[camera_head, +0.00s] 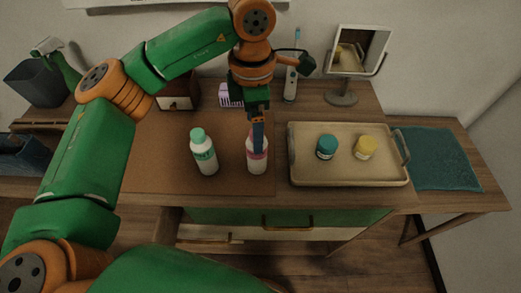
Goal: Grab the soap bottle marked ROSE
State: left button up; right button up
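Two white bottles stand upright on the brown mat near the front of the dresser. One has a green cap and green label band (205,155). The other has pink parts and a pink band (257,165); its lettering is too small to read, so I cannot confirm ROSE. My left gripper (258,143) comes down from above in front of the pink bottle's upper part and hides its top. Its fingers overlap in this view, so I cannot tell whether they are open or closed on the bottle. My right gripper is not in view.
A beige tray (300,176) with a teal jar (327,147) and a yellow jar (365,147) lies right of the pink bottle. A mirror (357,50), an electric toothbrush (291,80) and a wooden box (178,92) stand behind. A teal towel (440,160) lies far right.

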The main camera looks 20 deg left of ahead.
aim_at(257, 163)
pick_arm(q)
jog(key=shift+s+f+p, duration=0.15)
jog(key=shift+f+p, duration=0.15)
jog(key=shift+f, duration=0.15)
jog(key=f+p, duration=0.1)
jog(key=f, duration=0.2)
jog(key=f+p, duration=0.1)
jog(key=f, duration=0.2)
jog(key=shift+d, duration=0.2)
jog(key=shift+r, duration=0.1)
grip_shut()
